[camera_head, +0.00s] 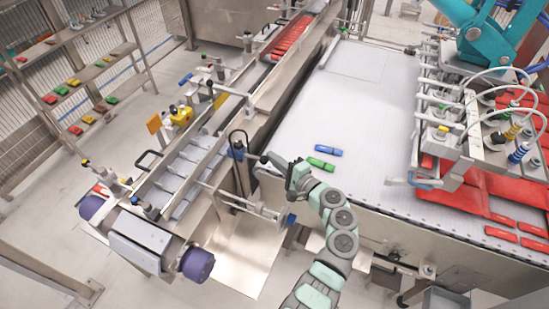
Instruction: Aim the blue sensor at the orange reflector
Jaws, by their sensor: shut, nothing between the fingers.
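The blue sensor (238,152) appears to be the small dark-blue unit on a post beside the narrow conveyor, with a black cable looping above it. Its facing direction is too small to tell. An orange plate (154,124), which looks like the reflector, stands tilted on the far side of that conveyor, left of the sensor. My gripper (266,158) is shut and empty, just right of the sensor with a small visible gap in the picture. The fingertips are small and dark, pointing left.
The narrow conveyor (160,196) with grey flights runs between sensor and plate. A yellow device (182,116) stands next to the plate. A blue packet (328,150) and a green packet (320,163) lie on the wide white belt (350,110). A metal bracket (255,207) sits below my gripper.

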